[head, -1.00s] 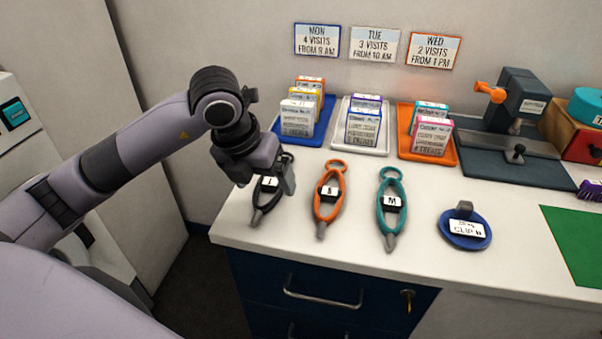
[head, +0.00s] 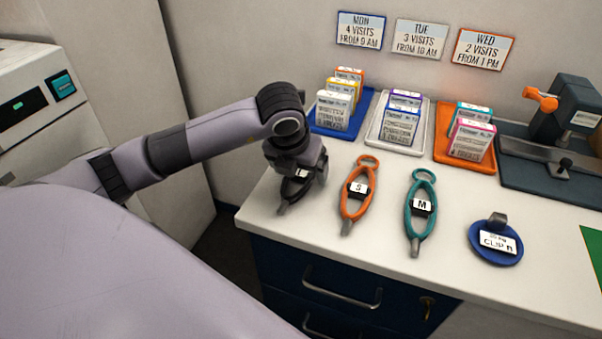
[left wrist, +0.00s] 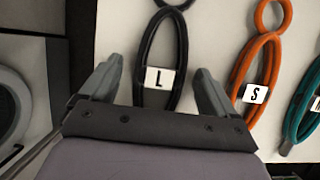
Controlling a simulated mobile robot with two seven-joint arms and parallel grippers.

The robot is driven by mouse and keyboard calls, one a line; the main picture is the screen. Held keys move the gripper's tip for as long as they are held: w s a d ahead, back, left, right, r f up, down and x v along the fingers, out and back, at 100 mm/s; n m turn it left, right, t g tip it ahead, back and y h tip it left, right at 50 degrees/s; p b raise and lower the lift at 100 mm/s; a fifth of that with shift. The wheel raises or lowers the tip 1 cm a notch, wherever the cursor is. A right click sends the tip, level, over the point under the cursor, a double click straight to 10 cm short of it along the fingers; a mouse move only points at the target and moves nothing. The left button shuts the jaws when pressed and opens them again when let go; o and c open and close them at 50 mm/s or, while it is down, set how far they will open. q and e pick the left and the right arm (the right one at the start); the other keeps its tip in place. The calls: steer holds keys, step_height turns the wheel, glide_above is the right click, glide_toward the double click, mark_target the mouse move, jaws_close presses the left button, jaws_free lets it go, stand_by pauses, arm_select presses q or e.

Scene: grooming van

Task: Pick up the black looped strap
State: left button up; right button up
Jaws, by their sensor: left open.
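The black looped strap (left wrist: 176,48) lies on the white counter with a white tag marked L. In the left wrist view it runs up between the fingers of my left gripper (left wrist: 160,85), which is open and over it. In the head view the left gripper (head: 301,185) covers most of the strap, and only its near end (head: 284,207) and a bit of tag show. I cannot tell whether the fingers touch the strap. My right gripper is not in view.
An orange strap marked S (head: 346,207) lies close to the right of the gripper. A teal strap marked M (head: 408,220) and a blue round clip (head: 493,254) lie further right. Blue (head: 357,122), white (head: 376,137) and orange (head: 443,153) trays with cards stand behind.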

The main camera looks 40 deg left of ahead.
mark_target(300, 173)
arm_select(q)
steer(key=c, duration=1.2)
steer(key=shift+r, duration=0.15)
step_height(300, 173, up, 20)
steer(key=shift+p, duration=0.4)
